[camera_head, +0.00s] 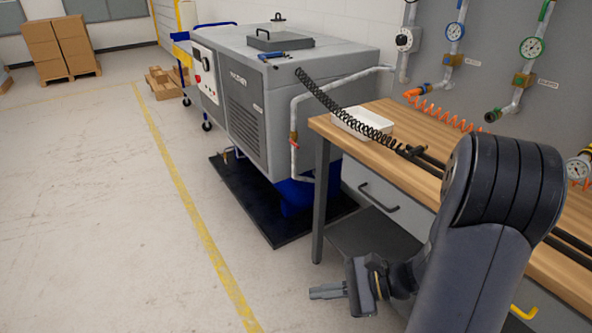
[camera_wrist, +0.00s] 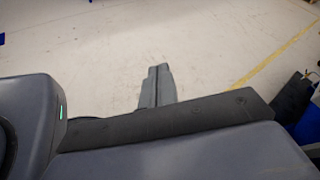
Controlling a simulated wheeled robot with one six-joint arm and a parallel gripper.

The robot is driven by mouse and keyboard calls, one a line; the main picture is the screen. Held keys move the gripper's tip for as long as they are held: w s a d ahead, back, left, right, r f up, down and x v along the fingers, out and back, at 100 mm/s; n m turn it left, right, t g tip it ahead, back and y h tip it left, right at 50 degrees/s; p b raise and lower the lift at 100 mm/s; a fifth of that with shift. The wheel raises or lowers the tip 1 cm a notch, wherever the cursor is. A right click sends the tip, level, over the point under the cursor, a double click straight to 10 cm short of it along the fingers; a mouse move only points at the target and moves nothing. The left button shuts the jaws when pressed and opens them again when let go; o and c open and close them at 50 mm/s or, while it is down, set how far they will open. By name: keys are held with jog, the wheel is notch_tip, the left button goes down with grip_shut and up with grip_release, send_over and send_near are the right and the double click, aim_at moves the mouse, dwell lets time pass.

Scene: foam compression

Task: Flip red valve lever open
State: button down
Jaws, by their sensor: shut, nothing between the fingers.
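A small red valve lever (camera_head: 295,144) sits on a brass-coloured valve on the grey pipe between the machine and the workbench, in the head view. It is small there, so its exact angle is hard to tell. My gripper (camera_head: 312,292) is low in front of the bench, below and apart from the lever, pointing left over the floor. Its fingers are shut and empty. In the wrist view my gripper (camera_wrist: 158,68) shows with both fingers together above bare floor. The lever does not show in the wrist view.
The grey machine (camera_head: 245,110) stands on a black mat (camera_head: 243,210) behind the pipe. The wooden workbench (camera_head: 450,165) with a white tray (camera_head: 362,124) and a coiled black hose (camera_head: 335,107) is at right. Its front leg (camera_head: 320,200) stands near my gripper.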

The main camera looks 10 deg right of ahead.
jog(key=w+d+f+m+t+h+b, duration=0.3)
jog(key=d+f+m+t, duration=0.5)
jog(key=d+m, duration=0.1)
jog(key=w+d+f+m+t+h+b, duration=0.3)
jog(key=d+f+m+t, duration=0.5)
jog(key=d, duration=0.4)
jog(key=shift+f+m+h+b, duration=0.55)
jog(key=shift+m+h+b, duration=0.25)
jog(key=shift+a, duration=0.1)
